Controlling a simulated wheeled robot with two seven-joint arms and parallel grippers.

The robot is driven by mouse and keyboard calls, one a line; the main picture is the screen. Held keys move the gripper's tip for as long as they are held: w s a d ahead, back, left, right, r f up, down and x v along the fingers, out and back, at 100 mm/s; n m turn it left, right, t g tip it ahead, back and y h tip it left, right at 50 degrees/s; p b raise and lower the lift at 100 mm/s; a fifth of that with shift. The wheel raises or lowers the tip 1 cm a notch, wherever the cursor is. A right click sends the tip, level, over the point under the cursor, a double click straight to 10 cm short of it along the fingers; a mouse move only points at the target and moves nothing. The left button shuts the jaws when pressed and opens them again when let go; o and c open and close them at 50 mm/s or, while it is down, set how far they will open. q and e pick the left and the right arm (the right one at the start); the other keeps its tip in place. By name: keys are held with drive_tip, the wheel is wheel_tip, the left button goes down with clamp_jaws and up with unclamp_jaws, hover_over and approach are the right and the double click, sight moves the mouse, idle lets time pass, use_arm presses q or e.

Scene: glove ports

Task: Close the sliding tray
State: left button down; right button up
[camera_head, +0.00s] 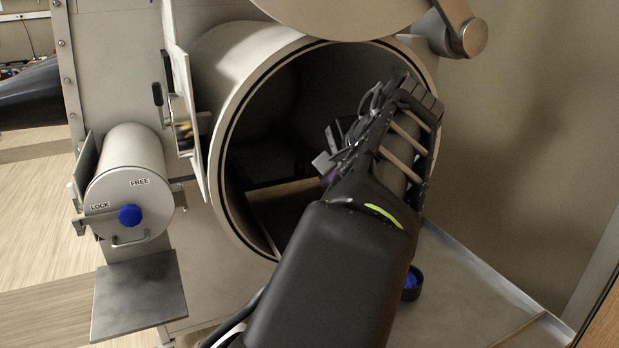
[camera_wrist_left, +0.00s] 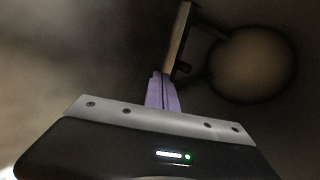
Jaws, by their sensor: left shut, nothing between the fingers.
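The sliding tray (camera_head: 288,189) shows partly inside the big round port (camera_head: 222,125), low in its mouth, as a flat dark surface with a pale edge. My left arm reaches into the port from below and hides the tray's right part. My right gripper is not in view.
The port's round door (camera_head: 345,12) stands open above. A small cylinder (camera_head: 130,170) with a blue knob (camera_head: 130,215) and a grey shelf (camera_head: 138,295) are at left.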

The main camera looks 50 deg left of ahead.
sight(303, 183)
use_arm(q)
drive_tip(key=x, duration=0.5)
drive_tip(key=shift+a+f, duration=0.25)
drive_tip(key=a, duration=0.1)
drive_tip(key=w+a+p, duration=0.1)
drive_tip(key=a, duration=0.1)
drive_tip(key=shift+a+f, duration=0.15)
drive_tip(key=shift+a, duration=0.05)
drive_tip(key=shift+w+a, duration=0.2)
drive_tip(key=shift+a, duration=0.25)
